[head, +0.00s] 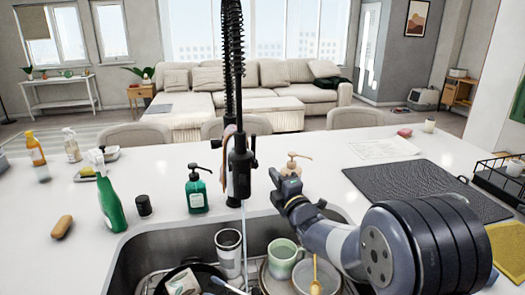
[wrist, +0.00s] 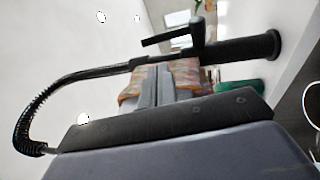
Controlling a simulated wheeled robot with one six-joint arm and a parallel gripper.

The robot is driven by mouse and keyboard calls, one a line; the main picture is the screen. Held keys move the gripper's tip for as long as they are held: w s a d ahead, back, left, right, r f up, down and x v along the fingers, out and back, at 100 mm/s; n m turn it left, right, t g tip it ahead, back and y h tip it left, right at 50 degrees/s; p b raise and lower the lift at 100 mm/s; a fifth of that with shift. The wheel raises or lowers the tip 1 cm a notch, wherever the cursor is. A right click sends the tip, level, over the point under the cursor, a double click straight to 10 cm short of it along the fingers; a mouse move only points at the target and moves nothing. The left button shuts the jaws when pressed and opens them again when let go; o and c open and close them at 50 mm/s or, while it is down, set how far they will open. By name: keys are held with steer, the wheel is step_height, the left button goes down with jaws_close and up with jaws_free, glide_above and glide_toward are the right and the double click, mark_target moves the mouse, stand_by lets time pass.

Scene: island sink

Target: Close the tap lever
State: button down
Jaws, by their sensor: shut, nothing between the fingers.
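The black tap (head: 239,172) with a coiled spring hose stands upright behind the sink. A short dark lever (head: 253,144) sticks out at its right side. A thin stream, apparently water, runs down below the tap into the sink. My gripper (head: 277,178) is shut and empty, just right of the tap body and below the lever in the head view. In the wrist view the tap lies sideways, its base (wrist: 274,45) at right and the lever (wrist: 166,37) beyond my shut fingertips (wrist: 156,68). I see no clear contact between them.
The sink (head: 150,240) holds a tumbler (head: 229,252), a green mug (head: 283,258), a pan and plates. A dark green soap bottle (head: 197,192) stands left of the tap; an amber dispenser (head: 291,164) stands behind my gripper. A dark mat (head: 430,185) lies at right.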

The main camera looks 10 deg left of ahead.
steer(key=p, duration=0.4)
glide_toward(255, 146)
steer(key=x, duration=0.5)
steer(key=shift+a, duration=0.15)
steer(key=shift+x, duration=0.8)
steer(key=shift+w+f, duration=0.1)
steer(key=shift+w+a+r+g+p, duration=0.1)
steer(key=shift+w+r+g+p, duration=0.15)
steer(key=shift+p, duration=0.2)
steer(key=shift+w+a+g+h+b, duration=0.1)
steer(key=shift+w+g+h+b, duration=0.2)
steer(key=shift+b, duration=0.45)
steer(key=shift+r, duration=0.2)
